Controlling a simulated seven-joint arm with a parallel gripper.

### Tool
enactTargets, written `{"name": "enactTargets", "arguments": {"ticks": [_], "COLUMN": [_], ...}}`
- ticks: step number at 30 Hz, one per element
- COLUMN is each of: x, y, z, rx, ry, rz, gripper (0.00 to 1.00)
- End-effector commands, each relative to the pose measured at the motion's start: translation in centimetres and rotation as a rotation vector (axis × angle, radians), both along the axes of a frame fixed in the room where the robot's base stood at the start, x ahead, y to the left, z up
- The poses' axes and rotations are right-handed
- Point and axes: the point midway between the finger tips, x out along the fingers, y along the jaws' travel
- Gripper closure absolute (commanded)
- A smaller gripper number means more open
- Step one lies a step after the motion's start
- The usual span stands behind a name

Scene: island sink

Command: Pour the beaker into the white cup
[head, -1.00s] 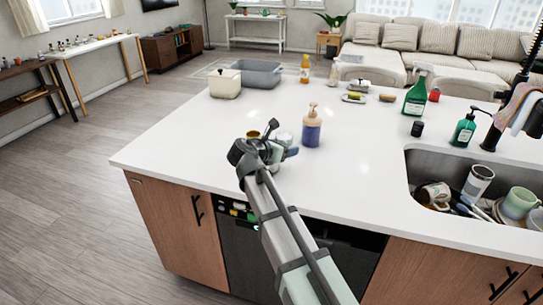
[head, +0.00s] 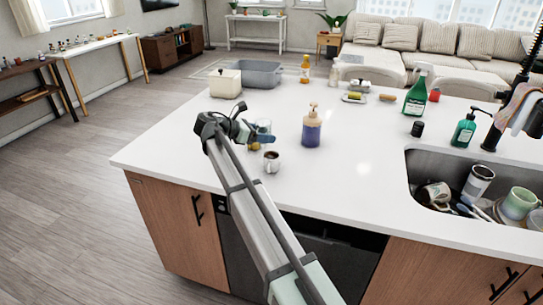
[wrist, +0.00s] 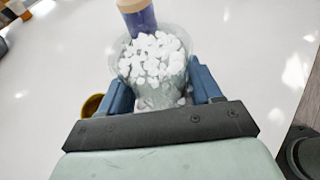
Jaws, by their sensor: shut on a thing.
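My gripper (wrist: 155,95) has blue fingers shut on a clear beaker (wrist: 152,75) filled with small white pieces. The beaker is also visible in the head view (head: 264,126), beyond my gripper (head: 255,133), over the left part of the counter. It looks about upright, with the pieces inside it. The white cup (head: 271,161), with a dark inside, stands on the counter nearer the front edge, below and slightly right of the beaker in the picture. I cannot make it out in the wrist view. The beaker's lower part is hidden by my gripper.
A yellow-brown cup (wrist: 93,105) is left of my gripper in the wrist view. A purple soap bottle (head: 311,130) stands right of the beaker. A cream canister (head: 226,83) and grey tub (head: 262,74) are behind. The counter's right middle is clear before the sink (head: 430,165).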

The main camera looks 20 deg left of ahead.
Motion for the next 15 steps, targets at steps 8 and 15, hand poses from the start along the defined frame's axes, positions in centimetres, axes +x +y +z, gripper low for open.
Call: {"name": "enactTargets", "arguments": {"ticks": [8, 15], "x": [0.02, 0.03], "y": [0.04, 0.09], "z": [0.02, -0.24], "rx": [0.0, 0.032], "ry": [0.0, -0.019], "rz": [-0.002, -0.002], "gripper": [0.73, 0.73]}}
